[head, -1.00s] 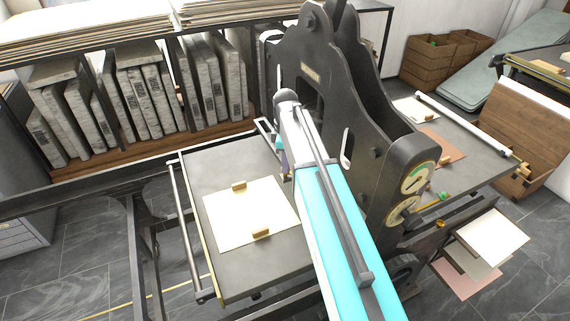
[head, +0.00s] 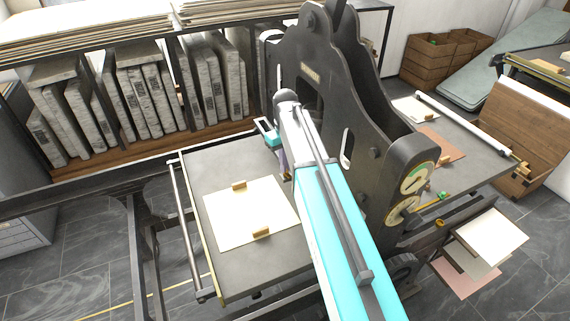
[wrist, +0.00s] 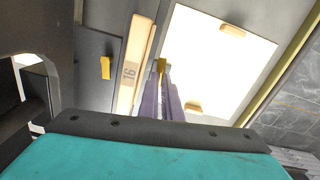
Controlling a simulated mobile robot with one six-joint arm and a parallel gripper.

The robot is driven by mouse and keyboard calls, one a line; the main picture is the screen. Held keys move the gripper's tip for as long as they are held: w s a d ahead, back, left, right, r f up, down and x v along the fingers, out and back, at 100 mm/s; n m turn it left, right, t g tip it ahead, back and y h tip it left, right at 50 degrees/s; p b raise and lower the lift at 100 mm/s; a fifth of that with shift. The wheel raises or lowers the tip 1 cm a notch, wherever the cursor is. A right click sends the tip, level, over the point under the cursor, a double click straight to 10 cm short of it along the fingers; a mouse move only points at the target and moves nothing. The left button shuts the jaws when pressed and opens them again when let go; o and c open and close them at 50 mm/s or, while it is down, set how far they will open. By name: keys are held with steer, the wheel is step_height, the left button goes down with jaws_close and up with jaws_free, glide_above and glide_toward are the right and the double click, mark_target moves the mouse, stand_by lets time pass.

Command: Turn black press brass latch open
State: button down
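The black press (head: 375,110) stands in the middle of the head view, with my arm across its front. My gripper (head: 284,172) is low beside the press frame, over the right edge of the bed, and mostly hidden by my arm. In the wrist view its purple-grey fingers (wrist: 161,75) lie close together, with a small brass-coloured piece (wrist: 161,65) at their tips. I cannot tell whether they grip it. Another brass tab (wrist: 105,68) sits on the dark surface to their left. I cannot tell which piece is the latch.
A pale sheet (head: 235,218) with two small tan blocks lies on the press bed (head: 215,172). A pale strip marked 16 (wrist: 134,65) runs beside the fingers. Two round dials (head: 417,178) are on the press side. A rack of stone slabs (head: 150,95) stands behind.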

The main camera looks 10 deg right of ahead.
steer(key=shift+m, duration=0.9)
steer(key=c, duration=2)
jaws_free()
steer(key=shift+r, duration=0.1)
steer(key=shift+r+p, duration=4.3)
steer(key=shift+r, duration=2.5)
